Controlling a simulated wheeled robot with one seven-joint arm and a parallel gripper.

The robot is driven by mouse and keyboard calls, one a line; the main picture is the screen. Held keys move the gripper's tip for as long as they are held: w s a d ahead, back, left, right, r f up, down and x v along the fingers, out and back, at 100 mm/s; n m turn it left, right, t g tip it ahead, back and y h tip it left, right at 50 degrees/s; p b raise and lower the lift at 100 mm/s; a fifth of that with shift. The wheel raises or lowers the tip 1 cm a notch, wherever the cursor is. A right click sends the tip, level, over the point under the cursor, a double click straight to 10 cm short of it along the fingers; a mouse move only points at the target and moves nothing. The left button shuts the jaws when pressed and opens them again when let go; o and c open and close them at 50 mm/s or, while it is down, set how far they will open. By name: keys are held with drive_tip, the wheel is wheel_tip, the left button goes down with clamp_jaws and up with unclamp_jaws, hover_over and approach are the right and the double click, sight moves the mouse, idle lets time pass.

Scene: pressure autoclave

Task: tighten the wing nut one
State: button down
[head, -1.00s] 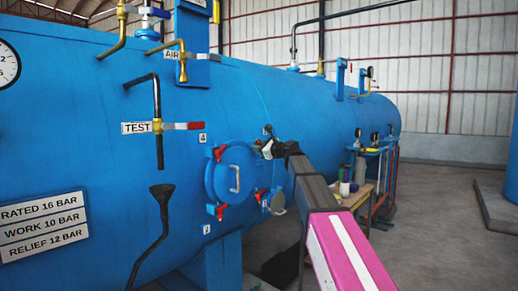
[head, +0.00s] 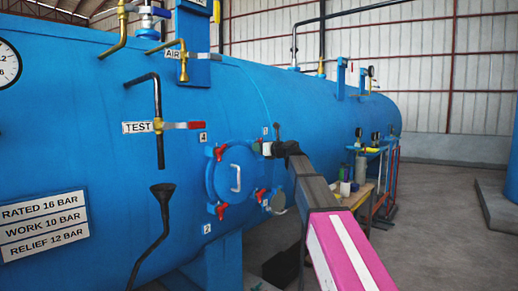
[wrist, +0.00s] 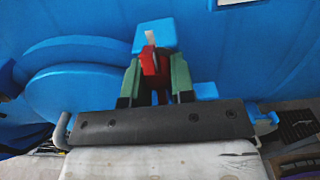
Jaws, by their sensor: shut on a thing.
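The round blue hatch (head: 222,178) on the side of the blue vessel has red wing nuts around its rim. Wing nut one, by the label 1 (head: 265,131), is at the hatch's upper right and mostly hidden by my gripper (head: 265,149) in the head view. In the wrist view the red wing nut (wrist: 150,62) stands upright between the green fingers of my gripper (wrist: 154,66), which are shut on it. A blue lug (wrist: 155,35) is just behind it. The nut's thread is hidden, so I cannot tell how tight it sits.
Other red wing nuts sit at the upper left (head: 220,152), lower left (head: 221,210) and lower right (head: 261,195). The hatch handle (head: 236,178) is white. A TEST valve (head: 157,126) is up to the left.

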drive_tip(key=shift+s, duration=0.1)
drive_tip(key=c, duration=1)
unclamp_jaws()
drive_tip(key=shift+o, duration=0.2)
